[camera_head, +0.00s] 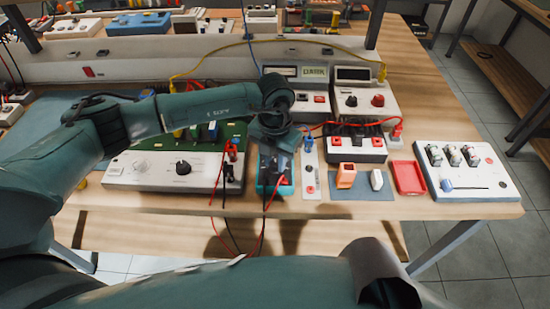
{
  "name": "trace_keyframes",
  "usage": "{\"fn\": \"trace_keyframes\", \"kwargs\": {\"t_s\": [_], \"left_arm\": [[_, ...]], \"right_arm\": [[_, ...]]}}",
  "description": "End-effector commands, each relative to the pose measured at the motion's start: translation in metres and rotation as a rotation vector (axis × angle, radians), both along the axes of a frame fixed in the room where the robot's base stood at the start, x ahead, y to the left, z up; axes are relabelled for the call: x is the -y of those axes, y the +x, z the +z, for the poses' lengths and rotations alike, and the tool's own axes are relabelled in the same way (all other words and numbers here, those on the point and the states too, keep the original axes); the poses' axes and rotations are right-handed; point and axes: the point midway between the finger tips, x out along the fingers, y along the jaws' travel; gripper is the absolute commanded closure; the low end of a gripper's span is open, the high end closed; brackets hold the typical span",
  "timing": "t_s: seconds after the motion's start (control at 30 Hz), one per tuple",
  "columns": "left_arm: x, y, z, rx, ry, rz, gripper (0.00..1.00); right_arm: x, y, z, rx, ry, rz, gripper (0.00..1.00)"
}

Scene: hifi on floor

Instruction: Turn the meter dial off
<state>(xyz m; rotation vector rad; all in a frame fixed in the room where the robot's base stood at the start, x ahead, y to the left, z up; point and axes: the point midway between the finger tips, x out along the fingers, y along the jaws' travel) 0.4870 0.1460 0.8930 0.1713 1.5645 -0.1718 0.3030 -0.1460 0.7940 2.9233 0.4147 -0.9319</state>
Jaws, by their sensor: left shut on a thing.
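The meter (286,189) is a small teal handheld unit lying on the bench near its front edge. My left gripper (274,157) reaches down onto it from above and is shut on the meter dial. The gripper covers the dial and most of the meter's face, so the dial's setting cannot be read. Red and black leads hang beside the meter and over the bench edge. My right gripper is not in view.
A white panel with a green board (140,176) stands left of the meter. A narrow white switch strip (310,181) stands close on its right. An orange block (345,176), a red tray (408,178) and a white switch box (462,172) lie further right. Wires cross behind.

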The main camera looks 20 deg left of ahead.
Motion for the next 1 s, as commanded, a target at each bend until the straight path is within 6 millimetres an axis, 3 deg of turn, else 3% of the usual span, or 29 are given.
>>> {"fn": "trace_keyframes", "kwargs": {"t_s": [1.0], "left_arm": [[0.0018, 0.0009, 0.0013, 0.001, -0.002, 0.922, 0.99]], "right_arm": [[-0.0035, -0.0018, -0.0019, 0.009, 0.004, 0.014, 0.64]]}}
